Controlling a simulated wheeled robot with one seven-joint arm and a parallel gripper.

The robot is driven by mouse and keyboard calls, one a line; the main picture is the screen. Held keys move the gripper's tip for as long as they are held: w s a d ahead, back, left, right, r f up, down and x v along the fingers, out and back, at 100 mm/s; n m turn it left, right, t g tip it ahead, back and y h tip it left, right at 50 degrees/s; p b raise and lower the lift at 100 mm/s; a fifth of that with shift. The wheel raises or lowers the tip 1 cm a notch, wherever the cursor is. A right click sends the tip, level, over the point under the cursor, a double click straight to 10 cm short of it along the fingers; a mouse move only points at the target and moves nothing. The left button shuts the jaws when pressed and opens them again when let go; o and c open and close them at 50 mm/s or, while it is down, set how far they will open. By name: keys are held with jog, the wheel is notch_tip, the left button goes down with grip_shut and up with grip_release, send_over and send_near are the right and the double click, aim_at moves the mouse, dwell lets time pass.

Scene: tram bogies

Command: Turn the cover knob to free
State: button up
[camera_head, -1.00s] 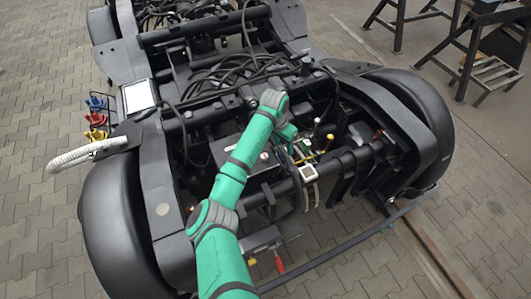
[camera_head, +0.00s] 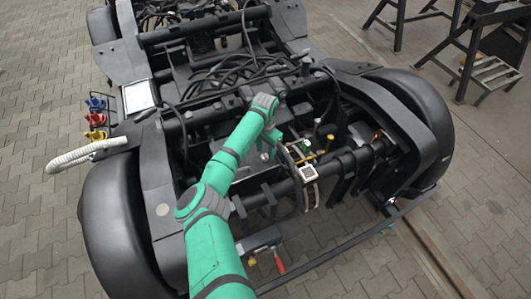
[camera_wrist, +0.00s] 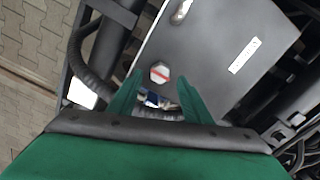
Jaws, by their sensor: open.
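The cover knob (camera_wrist: 160,74) is a small pale, many-sided knob with a red line across it. In the wrist view the line runs nearly level, rising slightly to the right. It sits on a grey box cover (camera_wrist: 205,62), which also shows partly behind my arm in the head view (camera_head: 246,181). My gripper (camera_wrist: 160,79) is open, its two green fingers on either side of the knob in the picture, with nothing held. I cannot tell whether the fingertips are level with the knob or still above it.
The cover also bears a white label (camera_wrist: 244,55) and a silver latch-like fitting (camera_wrist: 181,12). Dark hoses and bars crowd around the box. A red-handled lever (camera_head: 279,265) hangs at the bogie's front. Paved floor lies around the bogie.

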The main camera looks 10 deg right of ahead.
jog(key=shift+f, duration=0.85)
jog(key=c, duration=1.1)
